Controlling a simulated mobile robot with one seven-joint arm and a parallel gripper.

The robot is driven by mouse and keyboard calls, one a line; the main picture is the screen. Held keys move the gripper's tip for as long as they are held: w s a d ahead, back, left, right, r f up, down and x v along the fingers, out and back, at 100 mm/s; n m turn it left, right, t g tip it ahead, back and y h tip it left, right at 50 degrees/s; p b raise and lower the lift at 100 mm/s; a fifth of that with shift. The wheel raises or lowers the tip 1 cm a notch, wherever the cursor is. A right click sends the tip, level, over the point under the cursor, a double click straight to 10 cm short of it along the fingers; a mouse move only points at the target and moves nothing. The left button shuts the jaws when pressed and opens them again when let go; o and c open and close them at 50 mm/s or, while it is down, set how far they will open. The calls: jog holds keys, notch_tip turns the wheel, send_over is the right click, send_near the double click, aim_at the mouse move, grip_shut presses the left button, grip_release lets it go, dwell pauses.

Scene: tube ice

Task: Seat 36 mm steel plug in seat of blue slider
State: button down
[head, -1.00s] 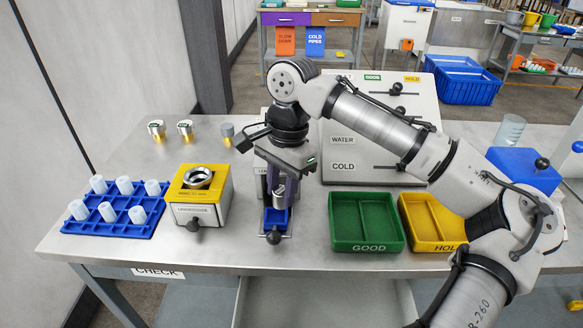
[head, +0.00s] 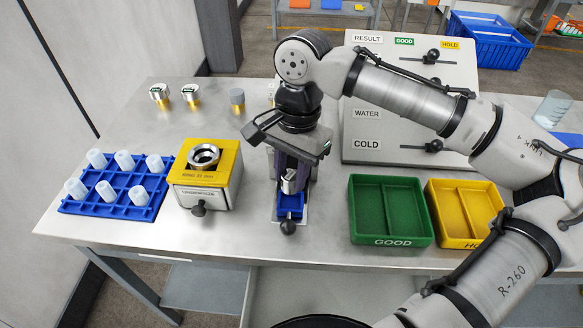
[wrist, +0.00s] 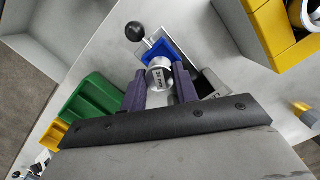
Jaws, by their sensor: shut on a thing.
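My gripper (head: 290,172) points down and is shut on the steel plug (head: 289,184), a short silver cylinder. In the wrist view the plug (wrist: 159,76) sits between the two purple fingers, with small dark print on its side. The blue slider (head: 290,206) is at the table's front, with a black ball knob towards the edge. The plug is over the slider (wrist: 152,50). The seat is hidden by the plug and fingers, so I cannot tell whether the plug touches it.
A yellow gauge block (head: 222,160) with a steel ring stands left of my gripper. Further left is a blue rack (head: 140,210) of white tubes. Green (head: 362,232) and yellow (head: 443,238) bins stand right. Several small metal plugs (head: 190,95) stand behind. Bare table lies between.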

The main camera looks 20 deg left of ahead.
aim_at(292, 172)
jog(key=shift+f+b, duration=1.6)
jog(key=shift+f, duration=0.9)
jog(key=c, duration=1)
grip_release()
notch_tip(292, 172, up, 14)
jog(key=w, duration=0.2)
jog(key=shift+d, duration=0.35)
jog(key=shift+f, duration=0.15)
